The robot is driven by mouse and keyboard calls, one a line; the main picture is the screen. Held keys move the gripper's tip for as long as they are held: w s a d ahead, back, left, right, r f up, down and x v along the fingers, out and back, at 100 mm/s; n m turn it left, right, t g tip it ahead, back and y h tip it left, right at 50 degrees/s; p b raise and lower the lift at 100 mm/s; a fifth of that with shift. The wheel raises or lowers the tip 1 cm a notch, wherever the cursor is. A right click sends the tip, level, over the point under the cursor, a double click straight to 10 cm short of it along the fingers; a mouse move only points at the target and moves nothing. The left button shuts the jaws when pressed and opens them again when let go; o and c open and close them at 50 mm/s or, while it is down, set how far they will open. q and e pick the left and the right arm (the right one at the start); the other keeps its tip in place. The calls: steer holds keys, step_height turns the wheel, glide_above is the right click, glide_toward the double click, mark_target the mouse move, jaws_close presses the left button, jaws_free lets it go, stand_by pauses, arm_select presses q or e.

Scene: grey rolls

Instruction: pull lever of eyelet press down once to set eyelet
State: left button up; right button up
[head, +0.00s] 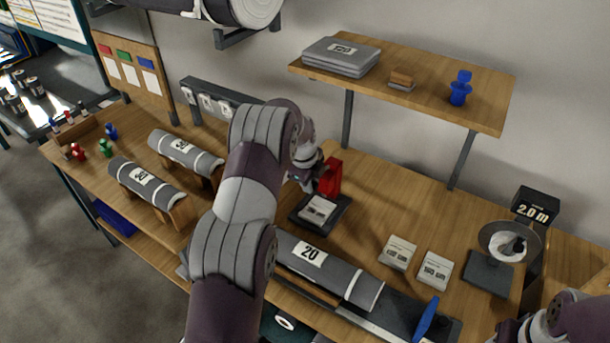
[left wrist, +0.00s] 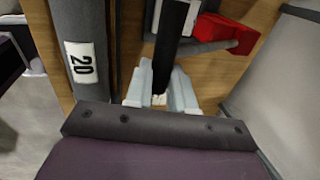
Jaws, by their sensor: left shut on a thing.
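The eyelet press has a red upper part (head: 331,178) and a dark base (head: 336,219), and stands on the bench in the middle of the head view. A white labelled piece (head: 318,208) lies on its base. My left gripper (head: 312,178) is at the press, beside the red part, largely hidden by my own arm. In the left wrist view its pale fingers (left wrist: 162,82) are shut on a dark bar (left wrist: 178,25), which looks like the lever. The red part (left wrist: 220,30) is to the right there. The eyelet is not discernible. Only part of my right arm shows at lower right.
A grey roll labelled 20 (head: 340,274) lies at the bench front, close to my left arm. Two more rolls (head: 145,183) rest on wooden supports at left. Pale packets (head: 398,252) and a blue-handled tool (head: 426,319) lie at right. A shelf (head: 420,94) overhangs behind.

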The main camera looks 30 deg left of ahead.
arm_select(q)
steer(key=shift+s+f+b, duration=0.35)
steer(key=shift+f+b, duration=0.4)
steer(key=shift+f, duration=0.1)
steer(key=shift+s+f+b, duration=0.2)
steer(key=shift+f+b, duration=0.6)
steer(key=shift+f, duration=0.1)
steer(key=shift+s+f+b, duration=0.15)
steer(key=shift+f+b, duration=0.6)
steer(key=shift+f, duration=0.05)
steer(key=shift+b+x, duration=0.75)
steer(key=shift+x, duration=0.05)
steer(key=shift+s+f, duration=0.15)
steer(key=shift+s, duration=0.1)
